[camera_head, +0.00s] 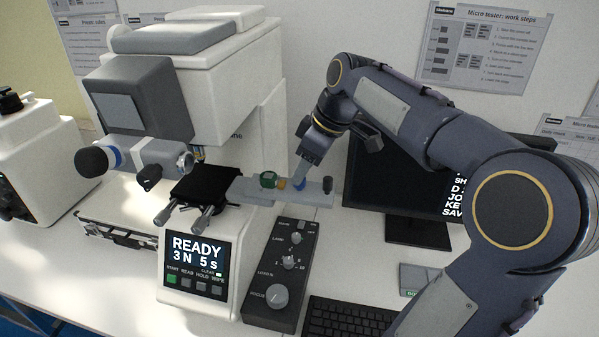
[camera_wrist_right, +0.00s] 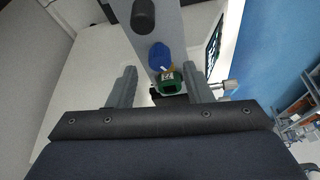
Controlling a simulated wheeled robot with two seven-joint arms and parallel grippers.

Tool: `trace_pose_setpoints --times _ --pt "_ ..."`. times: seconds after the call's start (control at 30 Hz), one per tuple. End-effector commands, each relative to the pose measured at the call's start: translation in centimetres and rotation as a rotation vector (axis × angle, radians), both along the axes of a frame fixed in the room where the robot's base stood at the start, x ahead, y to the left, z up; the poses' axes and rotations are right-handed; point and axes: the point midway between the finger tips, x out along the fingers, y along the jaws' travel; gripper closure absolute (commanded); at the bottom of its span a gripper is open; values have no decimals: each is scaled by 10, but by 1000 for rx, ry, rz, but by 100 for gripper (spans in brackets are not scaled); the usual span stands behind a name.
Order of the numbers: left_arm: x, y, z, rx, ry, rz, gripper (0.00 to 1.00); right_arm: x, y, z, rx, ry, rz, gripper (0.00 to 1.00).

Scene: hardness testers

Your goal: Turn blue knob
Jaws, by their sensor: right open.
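The blue knob (camera_head: 299,185) sits on a grey bar that sticks out to the right of the tester's black stage. A green part with a brass piece (camera_head: 269,180) is to its left and a black knob (camera_head: 328,185) to its right. My right gripper (camera_head: 303,172) reaches down over the blue knob and partly hides it. In the right wrist view the right gripper (camera_wrist_right: 160,72) is open, its two fingers apart with nothing held. The blue knob (camera_wrist_right: 160,57) shows between and slightly beyond the fingertips; contact cannot be told. My left gripper is not in view.
The white tester (camera_head: 200,75) stands at left, with a READY screen (camera_head: 196,250) in front. A control box with dials (camera_head: 280,275) lies below the bar. A monitor (camera_head: 415,190) is behind my right arm, and a keyboard (camera_head: 345,318) is at the front.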

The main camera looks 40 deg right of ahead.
Motion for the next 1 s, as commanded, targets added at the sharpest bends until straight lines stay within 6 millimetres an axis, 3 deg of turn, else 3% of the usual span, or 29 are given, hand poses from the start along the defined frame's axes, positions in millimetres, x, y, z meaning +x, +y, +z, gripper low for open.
trace_pose_setpoints --times 0.2,0.5,0.83,1.0 --pt "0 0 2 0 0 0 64 8 4 -21 1 2 -1 54" --pt "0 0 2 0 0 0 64 9 5 -24 0 0 -1 54" --pt "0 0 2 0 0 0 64 9 5 -23 0 -1 -1 96" --pt "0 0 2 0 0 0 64 9 5 -23 0 -1 -7 99"
